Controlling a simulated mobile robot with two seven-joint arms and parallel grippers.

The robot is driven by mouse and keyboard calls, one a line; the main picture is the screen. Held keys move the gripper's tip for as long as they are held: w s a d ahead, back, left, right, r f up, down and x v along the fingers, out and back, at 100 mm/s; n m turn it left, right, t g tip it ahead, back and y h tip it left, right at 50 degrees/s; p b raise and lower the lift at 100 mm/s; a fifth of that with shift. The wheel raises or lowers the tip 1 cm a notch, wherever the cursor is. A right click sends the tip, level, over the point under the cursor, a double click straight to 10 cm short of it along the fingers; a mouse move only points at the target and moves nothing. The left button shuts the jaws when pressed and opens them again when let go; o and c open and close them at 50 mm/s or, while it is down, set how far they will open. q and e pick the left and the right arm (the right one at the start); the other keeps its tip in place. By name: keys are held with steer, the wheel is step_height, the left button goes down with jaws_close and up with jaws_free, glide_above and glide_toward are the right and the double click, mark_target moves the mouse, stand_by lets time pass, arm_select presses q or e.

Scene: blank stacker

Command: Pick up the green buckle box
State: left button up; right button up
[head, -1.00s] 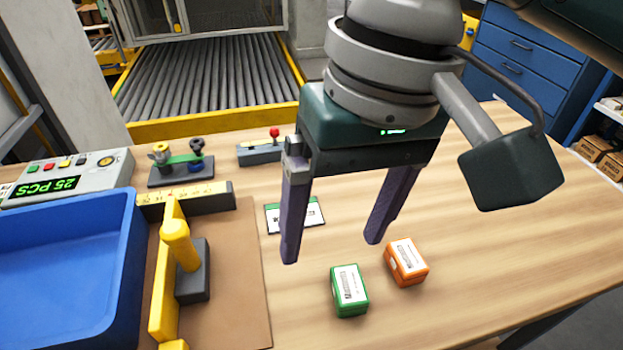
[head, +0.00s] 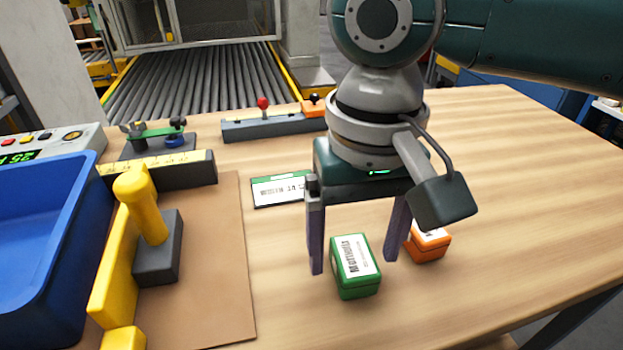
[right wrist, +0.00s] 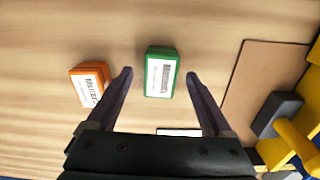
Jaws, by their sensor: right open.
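The green buckle box (head: 355,268) lies on the wooden table with a white label on top. My right gripper (head: 352,266) is open and empty, its two fingers pointing down on either side of the box in the head view. In the right wrist view the green box (right wrist: 161,73) sits between and just beyond the tips of the open right gripper (right wrist: 159,74). No contact shows. My left gripper is not in view.
An orange box (head: 428,244) stands right of the green box, partly behind the right finger. A green-edged card (head: 279,190) lies behind. A yellow-handled fixture (head: 148,208) on a brown mat (head: 220,290) and a blue bin (head: 40,230) are left. The table's right side is clear.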

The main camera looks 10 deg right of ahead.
steer(key=shift+f, duration=0.8)
jaws_close()
